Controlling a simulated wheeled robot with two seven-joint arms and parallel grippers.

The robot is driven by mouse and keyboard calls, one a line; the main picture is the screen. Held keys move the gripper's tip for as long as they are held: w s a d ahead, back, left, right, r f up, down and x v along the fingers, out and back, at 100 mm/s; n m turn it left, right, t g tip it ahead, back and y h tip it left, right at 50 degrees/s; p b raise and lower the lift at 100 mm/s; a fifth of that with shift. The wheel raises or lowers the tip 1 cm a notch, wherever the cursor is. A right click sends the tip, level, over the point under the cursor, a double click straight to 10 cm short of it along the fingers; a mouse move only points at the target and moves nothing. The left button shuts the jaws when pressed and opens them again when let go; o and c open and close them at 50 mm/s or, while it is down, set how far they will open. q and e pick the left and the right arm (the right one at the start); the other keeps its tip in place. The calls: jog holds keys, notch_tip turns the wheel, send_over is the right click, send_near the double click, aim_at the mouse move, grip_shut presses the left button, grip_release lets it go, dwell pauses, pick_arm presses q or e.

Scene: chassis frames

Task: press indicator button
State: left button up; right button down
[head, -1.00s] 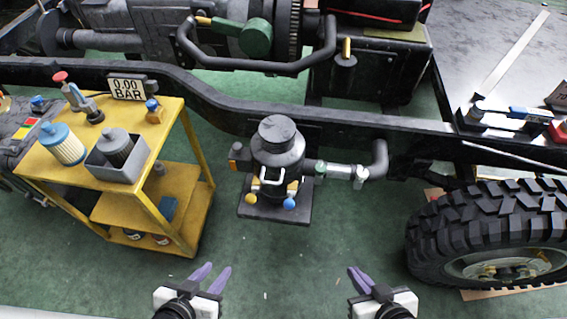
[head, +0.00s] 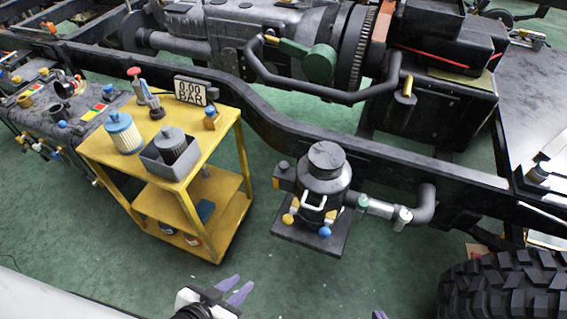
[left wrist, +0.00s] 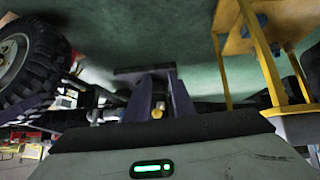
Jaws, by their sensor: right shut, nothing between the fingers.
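A yellow cart (head: 103,152) left of the canister holds a 0.00 BAR display (head: 195,91), a red-topped device (head: 146,95) and filters. The black chassis rail (head: 400,160) runs behind. A big tyre (head: 500,285) is at bottom right. Green floor is clear before the canister.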

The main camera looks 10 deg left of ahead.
pick_arm(q)
grip_shut()
dwell(1.4)
